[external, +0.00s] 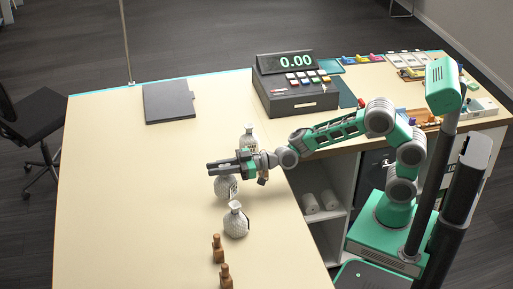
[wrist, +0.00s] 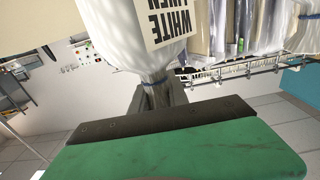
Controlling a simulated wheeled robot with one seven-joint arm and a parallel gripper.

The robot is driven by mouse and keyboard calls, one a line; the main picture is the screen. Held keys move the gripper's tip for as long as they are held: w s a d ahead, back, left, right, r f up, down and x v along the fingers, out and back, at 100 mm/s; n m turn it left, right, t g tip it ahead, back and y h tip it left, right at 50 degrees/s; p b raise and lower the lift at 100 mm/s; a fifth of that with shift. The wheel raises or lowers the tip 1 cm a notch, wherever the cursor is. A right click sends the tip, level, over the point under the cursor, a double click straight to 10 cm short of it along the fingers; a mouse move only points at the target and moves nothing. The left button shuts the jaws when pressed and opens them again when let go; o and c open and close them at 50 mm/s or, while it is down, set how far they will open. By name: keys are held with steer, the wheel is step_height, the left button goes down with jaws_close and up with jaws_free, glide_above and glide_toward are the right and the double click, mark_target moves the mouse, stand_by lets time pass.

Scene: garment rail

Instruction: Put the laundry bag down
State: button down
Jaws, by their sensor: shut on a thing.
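My gripper (external: 222,166) lies level above the pale counter (external: 120,200), pointing left. It is shut on the neck of a whitish laundry bag (external: 226,187), which hangs just below the fingers. I cannot tell whether its bottom touches the counter. In the wrist view the dark fingers (wrist: 156,97) pinch the gathered neck of the laundry bag (wrist: 120,35), and a label (wrist: 168,20) with "WHITE" on it shows; the rest of the bag is cut off by the frame edge.
One similar bag (external: 236,221) stands nearer the front and another (external: 249,138) just behind my gripper. Two brown bottle-like things (external: 218,250) stand at the front. A cash register (external: 290,90) and a dark flat folder (external: 168,102) are at the back. The counter's left side is clear.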

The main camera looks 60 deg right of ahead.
mark_target(217, 179)
steer(key=shift+f, duration=1.5)
steer(key=c, duration=1.3)
jaws_free()
steer(key=shift+r, duration=0.1)
steer(key=shift+r, duration=0.25)
steer(key=shift+b+v, duration=1.3)
steer(key=shift+v, duration=4.8)
steer(key=shift+f, duration=0.1)
